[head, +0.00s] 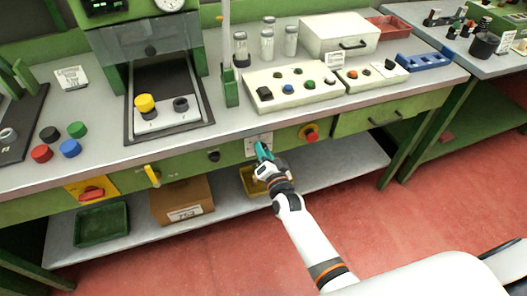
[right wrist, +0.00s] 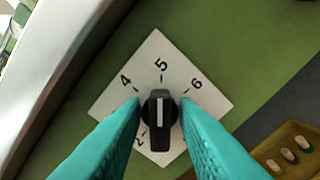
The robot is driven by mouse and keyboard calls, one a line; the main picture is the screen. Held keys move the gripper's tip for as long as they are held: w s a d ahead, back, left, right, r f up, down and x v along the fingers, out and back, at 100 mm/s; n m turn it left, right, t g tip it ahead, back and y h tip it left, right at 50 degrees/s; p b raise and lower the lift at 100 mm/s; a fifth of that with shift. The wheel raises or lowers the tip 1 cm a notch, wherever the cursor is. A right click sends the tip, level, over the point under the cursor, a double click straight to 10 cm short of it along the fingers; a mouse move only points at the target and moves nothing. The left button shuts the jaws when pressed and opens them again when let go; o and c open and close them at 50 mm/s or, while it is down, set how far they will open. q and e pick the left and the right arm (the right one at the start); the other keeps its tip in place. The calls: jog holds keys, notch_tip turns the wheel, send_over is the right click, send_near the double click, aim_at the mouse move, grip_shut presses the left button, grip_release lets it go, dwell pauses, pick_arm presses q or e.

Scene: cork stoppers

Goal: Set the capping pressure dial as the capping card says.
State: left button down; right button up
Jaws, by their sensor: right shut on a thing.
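The pressure dial is a black knob (right wrist: 159,118) on a white square plate (right wrist: 160,48) turned on its corner. The figures 4, 5 and 6 are readable, with a partly covered 2 lower left; other figures are hidden by my fingers. The knob's white line points up at the 5 mark. The teal fingers of my right gripper (right wrist: 160,113) are closed on both sides of the knob. In the head view the plate (head: 258,138) is on the green bench front, with my right gripper (head: 263,150) at it. Small cards stand on the bench, unreadable here. My left gripper is out of view.
A yellow lever (head: 152,175) is farther left. A yellow bin (head: 250,183) and cardboard box (head: 183,200) stand on the shelf below.

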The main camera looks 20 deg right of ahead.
jog(key=shift+f, duration=0.1)
dwell(0.5)
jog(key=o, duration=0.7)
jog(key=s, duration=1.2)
jog(key=shift+d, duration=0.25)
